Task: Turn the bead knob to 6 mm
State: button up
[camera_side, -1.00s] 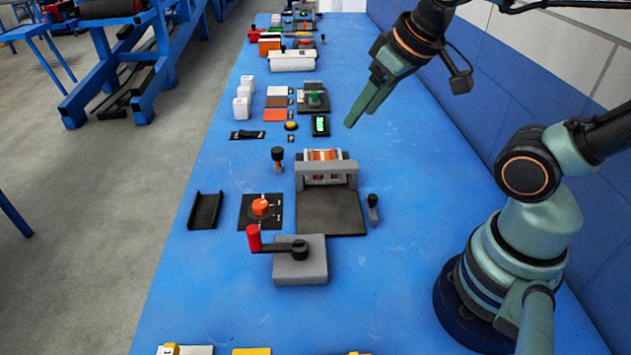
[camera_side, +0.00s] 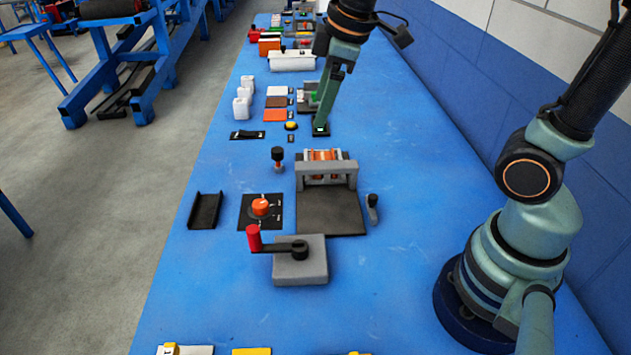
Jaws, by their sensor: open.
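The bead knob (camera_side: 260,206) is a round orange knob on a black square plate (camera_side: 248,222) with small white marks, left of the middle of the table. The marks are too small to read, so I cannot tell its setting. My gripper (camera_side: 321,124) is open and empty. Its green fingers point down, farther back along the table than the knob and to its right. The gripper is well apart from the knob.
A grey block with a red-handled crank (camera_side: 300,262) stands just in front of the knob. A roller stand (camera_side: 327,168) on a dark plate is to its right. A black-topped lever (camera_side: 278,158) stands behind it, and a black channel (camera_side: 205,210) lies left.

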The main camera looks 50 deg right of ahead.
jog(key=w+a+f+n+g, duration=0.2)
jog(key=w+a+f+n, duration=0.25)
jog(key=w+n, duration=0.3)
jog(key=n+g, duration=0.2)
jog(key=n, duration=0.6)
send_over(260, 203)
notch_tip(260, 203, down, 8)
notch_tip(260, 203, down, 12)
grip_shut()
